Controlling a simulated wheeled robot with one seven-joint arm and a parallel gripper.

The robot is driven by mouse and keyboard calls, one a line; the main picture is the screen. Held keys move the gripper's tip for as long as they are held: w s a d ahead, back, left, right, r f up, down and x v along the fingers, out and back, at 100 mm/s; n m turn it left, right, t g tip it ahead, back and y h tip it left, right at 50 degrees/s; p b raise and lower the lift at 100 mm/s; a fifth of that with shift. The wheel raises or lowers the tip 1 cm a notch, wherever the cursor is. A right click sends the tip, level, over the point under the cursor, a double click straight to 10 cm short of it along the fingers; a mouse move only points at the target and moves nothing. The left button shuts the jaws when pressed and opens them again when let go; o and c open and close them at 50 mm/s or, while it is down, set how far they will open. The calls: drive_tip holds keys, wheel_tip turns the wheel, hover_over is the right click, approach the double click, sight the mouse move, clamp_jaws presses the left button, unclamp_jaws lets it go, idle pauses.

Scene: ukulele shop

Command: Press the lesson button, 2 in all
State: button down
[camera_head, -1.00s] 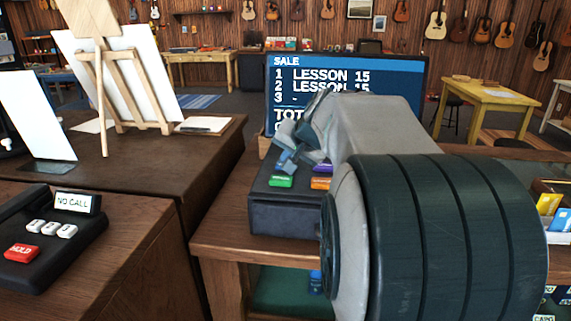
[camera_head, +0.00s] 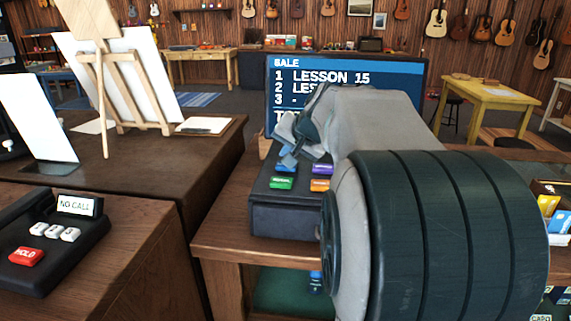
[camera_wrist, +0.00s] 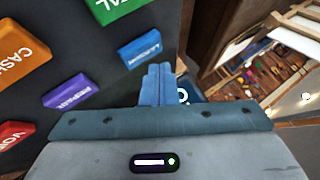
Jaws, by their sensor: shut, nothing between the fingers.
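The blue lesson button (camera_wrist: 140,48) shows on the dark register panel in the wrist view. It also shows in the head view (camera_head: 286,168), partly behind my fingertips. My gripper (camera_wrist: 157,72) is shut and empty. Its fingertips are close to the lesson button and look raised off it, though the exact gap is hard to tell. The register screen (camera_head: 400,72) reads SALE, with "1 LESSON 15" and a second line starting "LES". My gripper and arm hide the rest of line 2 and the total.
Green (camera_head: 281,183), orange (camera_head: 320,185) and purple (camera_head: 322,169) buttons sit close to the lesson button. A red button (camera_wrist: 14,134) shows in the wrist view. A phone console (camera_head: 62,240) with a red HOLD button is at left. A wooden easel (camera_head: 105,85) stands behind it.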

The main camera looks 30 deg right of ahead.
drive_tip(key=shift+r+p, duration=1.85)
drive_tip(key=shift+r, duration=0.7)
drive_tip(key=shift+f, duration=0.1)
drive_tip(key=shift+s+a+f, duration=0.1)
drive_tip(key=shift+s+a, duration=0.05)
drive_tip(key=shift+a, duration=0.2)
drive_tip(key=n+g, duration=0.1)
drive_tip(key=n, duration=0.1)
hover_over(273, 180)
wheel_tip(273, 180, down, 2)
drive_tip(key=shift+f+p, duration=0.25)
drive_tip(key=shift+p, duration=0.2)
drive_tip(key=s+a+f+n+g, duration=0.1)
drive_tip(key=s+a+f+n, duration=0.1)
drive_tip(key=s, duration=0.4)
drive_tip(key=s+a+f+n+g+p, duration=0.1)
drive_tip(key=s+a+f+n+g, duration=0.1)
drive_tip(key=s+a+f, duration=0.2)
drive_tip(key=s+a+f+n+g+p, duration=0.1)
drive_tip(key=s+a+f, duration=0.3)
drive_tip(key=s, duration=0.6)
drive_tip(key=shift+f+n+g, duration=0.7)
drive_tip(key=shift+f, duration=0.15)
drive_tip(key=shift+a, duration=0.1)
